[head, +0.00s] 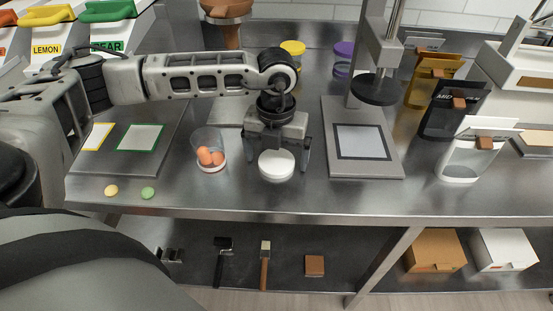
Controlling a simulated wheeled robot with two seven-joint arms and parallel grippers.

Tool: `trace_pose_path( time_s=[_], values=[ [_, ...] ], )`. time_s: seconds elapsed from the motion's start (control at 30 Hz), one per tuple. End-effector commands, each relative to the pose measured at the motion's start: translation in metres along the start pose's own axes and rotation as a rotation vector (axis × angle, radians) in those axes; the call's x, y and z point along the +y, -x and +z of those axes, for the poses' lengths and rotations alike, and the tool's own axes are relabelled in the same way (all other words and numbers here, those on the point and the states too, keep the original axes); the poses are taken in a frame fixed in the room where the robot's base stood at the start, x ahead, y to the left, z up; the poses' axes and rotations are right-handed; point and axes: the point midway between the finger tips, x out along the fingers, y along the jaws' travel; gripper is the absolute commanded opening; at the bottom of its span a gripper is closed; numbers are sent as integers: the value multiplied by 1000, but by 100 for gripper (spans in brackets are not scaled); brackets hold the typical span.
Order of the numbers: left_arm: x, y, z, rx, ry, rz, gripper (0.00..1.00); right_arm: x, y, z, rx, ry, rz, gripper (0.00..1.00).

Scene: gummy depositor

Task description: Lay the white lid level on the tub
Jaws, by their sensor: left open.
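The white lid (276,164) is a round, thick disc in the middle of the steel counter. My left gripper (277,168) points down over it, open, with one finger on each side of the lid; I cannot tell whether either finger touches it. The clear tub (206,141) stands upright to the left of the lid, open at the top, with orange gummies (210,156) at its bottom. The gripper is apart from the tub. My right gripper is out of view.
Behind my arm stand a yellow-lidded tub (292,48) and a purple-lidded tub (343,52). A press-like stand (392,165) is to the right, then several pouches (461,160). A yellow gummy (111,190) and a green gummy (148,193) lie near the front edge.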

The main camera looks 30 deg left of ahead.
Motion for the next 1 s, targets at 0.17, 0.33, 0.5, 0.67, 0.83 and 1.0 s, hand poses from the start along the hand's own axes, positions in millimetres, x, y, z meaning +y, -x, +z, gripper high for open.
trace_pose_path(
  time_s=[0.17, 0.33, 0.5, 0.67, 0.83, 1.0],
  values=[
    [0, 0, 0, 0, -1, 0, 62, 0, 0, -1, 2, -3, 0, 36],
    [0, 1, 0, 0, -1, 0, 49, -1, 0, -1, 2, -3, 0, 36],
    [0, 1, 0, 0, -1, -1, 49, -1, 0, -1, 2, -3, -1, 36],
    [-1, 7, 0, -2, -1, -3, 49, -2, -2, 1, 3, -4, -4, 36],
    [-1, 27, 1, -4, -2, -4, 49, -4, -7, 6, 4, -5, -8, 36],
    [-5, 62, -25, -6, -7, -5, 49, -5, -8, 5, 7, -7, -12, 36]
  ],
)
